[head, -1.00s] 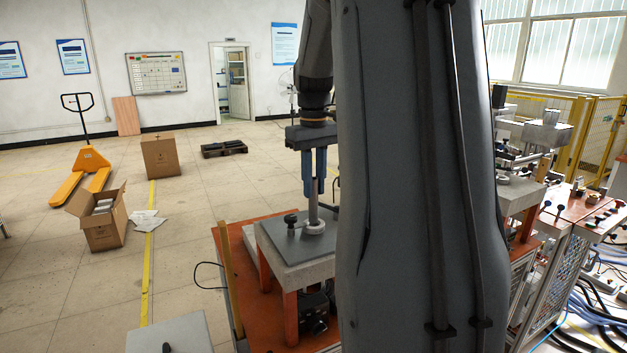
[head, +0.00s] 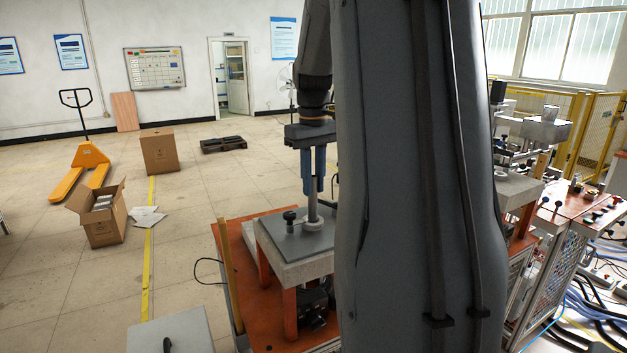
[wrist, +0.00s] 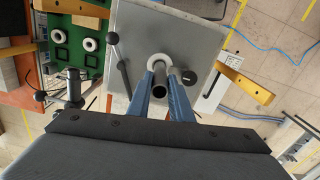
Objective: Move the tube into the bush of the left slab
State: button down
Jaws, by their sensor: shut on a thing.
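The tube (head: 313,208) is a thin grey upright cylinder. My gripper (head: 313,191) is shut on it from above with two blue fingers; it also shows in the wrist view (wrist: 159,74). The slab (head: 281,236) is a grey plate on a block, left of my arm in the head view. The bush (head: 314,226) is a pale ring on it, and it shows as a white ring in the wrist view (wrist: 151,62). The tube's lower end meets the bush opening; I cannot tell how deep it sits. The tube's open top (wrist: 158,92) shows between the fingers.
A black-knobbed lever (head: 290,217) stands on the slab beside the bush. A green tray (wrist: 62,58) with white rings lies left of the slab in the wrist view. My arm hides much of the head view's middle. Another machine (head: 520,185) stands at right.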

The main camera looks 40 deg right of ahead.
aim_at(313, 193)
jog(key=shift+f+b, duration=0.45)
jog(key=shift+f, duration=1.25)
jog(key=c, duration=1.5)
grip_release()
jog(key=shift+r+b, duration=1.25)
jog(key=shift+r, duration=2.7)
